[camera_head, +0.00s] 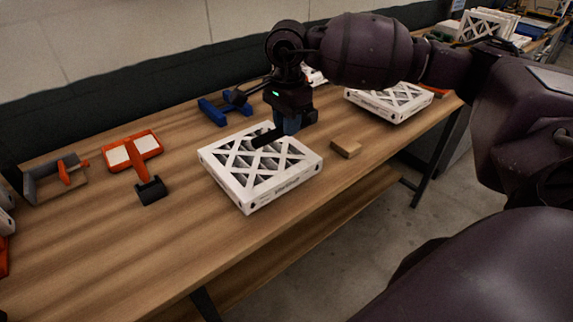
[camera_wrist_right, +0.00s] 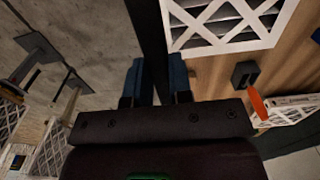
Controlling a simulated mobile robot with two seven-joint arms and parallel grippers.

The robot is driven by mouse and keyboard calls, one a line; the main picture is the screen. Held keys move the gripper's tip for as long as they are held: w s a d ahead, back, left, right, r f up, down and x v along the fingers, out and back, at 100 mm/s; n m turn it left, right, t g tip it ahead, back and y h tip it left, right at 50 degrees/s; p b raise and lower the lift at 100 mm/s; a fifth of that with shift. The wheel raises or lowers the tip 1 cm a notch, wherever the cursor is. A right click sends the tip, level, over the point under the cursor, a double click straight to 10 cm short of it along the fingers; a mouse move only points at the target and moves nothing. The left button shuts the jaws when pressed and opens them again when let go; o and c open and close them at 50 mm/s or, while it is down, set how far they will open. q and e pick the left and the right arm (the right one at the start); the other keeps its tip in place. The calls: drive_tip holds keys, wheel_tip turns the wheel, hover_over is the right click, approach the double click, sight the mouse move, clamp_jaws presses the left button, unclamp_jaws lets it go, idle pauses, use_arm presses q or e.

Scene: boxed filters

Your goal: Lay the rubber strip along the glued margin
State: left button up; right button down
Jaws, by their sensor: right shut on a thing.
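A white boxed filter (camera_head: 222,172) with a crossed lattice lies flat in the middle of the bench. It also shows in the wrist view (camera_wrist_right: 213,44). My right gripper (camera_head: 289,128) is above the filter's far right part, its blue fingers pointing down. It is shut on a black rubber strip (camera_head: 265,138), which sticks out leftward over the filter. In the wrist view the strip (camera_wrist_right: 149,35) passes between the blue fingers (camera_wrist_right: 157,82), alongside the filter. I cannot tell whether the strip touches the filter. Glue on the margin cannot be made out. My left gripper is not in view.
Another filter (camera_head: 390,104) lies farther right. The front left is clear.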

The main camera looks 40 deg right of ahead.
sight(287, 174)
wheel_tip(287, 174, down, 12)
drive_tip(key=shift+r, duration=0.1)
idle(0.5)
drive_tip(key=shift+f, duration=0.2)
drive_tip(key=c, duration=1)
unclamp_jaws()
wheel_tip(287, 174, up, 12)
drive_tip(key=shift+r, duration=0.2)
